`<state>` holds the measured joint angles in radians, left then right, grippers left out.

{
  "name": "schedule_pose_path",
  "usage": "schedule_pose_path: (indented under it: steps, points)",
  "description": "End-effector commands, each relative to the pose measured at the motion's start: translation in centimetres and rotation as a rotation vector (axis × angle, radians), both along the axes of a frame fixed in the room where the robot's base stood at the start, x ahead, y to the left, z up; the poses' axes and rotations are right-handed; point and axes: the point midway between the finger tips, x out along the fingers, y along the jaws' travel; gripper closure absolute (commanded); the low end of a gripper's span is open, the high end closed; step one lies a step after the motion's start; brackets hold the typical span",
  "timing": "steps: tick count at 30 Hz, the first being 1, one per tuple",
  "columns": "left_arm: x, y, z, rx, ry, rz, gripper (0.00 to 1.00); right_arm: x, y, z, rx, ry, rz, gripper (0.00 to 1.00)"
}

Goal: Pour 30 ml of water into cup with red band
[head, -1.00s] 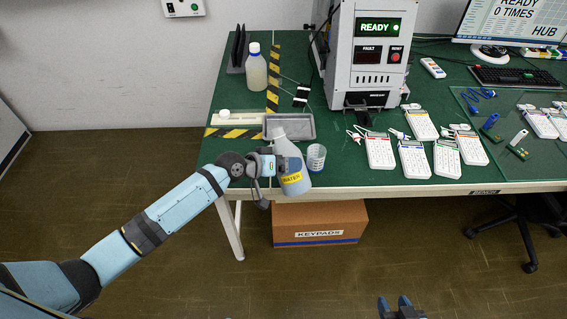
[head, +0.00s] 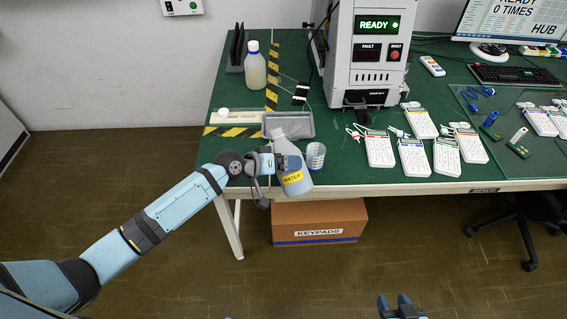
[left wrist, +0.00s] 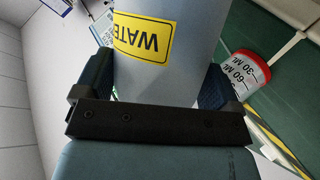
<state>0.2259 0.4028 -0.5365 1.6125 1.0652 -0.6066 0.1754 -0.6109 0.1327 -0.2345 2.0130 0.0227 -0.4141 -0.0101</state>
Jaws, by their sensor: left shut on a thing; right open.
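A grey-blue bottle with a yellow WATER label (head: 295,185) is held at the table's front edge, tilted a little with its top to the left. My left gripper (head: 281,163) is shut around it. In the left wrist view, its fingers (left wrist: 150,88) clasp both sides of the bottle (left wrist: 185,72). The clear cup (head: 316,157) stands just right of the bottle on the green table. In the left wrist view the cup (left wrist: 240,72) shows a red band and 30 ML and 60 ML marks. Its water level cannot be made out. My right gripper (head: 402,306) is open and empty, low in the picture.
A grey tray (head: 300,126) lies behind the bottle. A capped bottle (head: 255,70) stands at the back left. A tester machine (head: 368,50) stands behind several white keypads (head: 413,158) to the right. A KEYPADS box (head: 320,222) is under the table.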

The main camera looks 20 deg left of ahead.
Motion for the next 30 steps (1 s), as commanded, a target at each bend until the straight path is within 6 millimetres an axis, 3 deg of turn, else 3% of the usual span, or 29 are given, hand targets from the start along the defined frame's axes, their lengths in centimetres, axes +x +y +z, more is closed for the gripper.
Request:
schedule_pose_path:
  steps: [30]
  points:
    - [-0.32, -0.38, -0.41, -0.077, 0.073, 0.0, 0.46, 0.09, 0.04, -0.54, 0.005, 0.004, -0.004, 0.57]
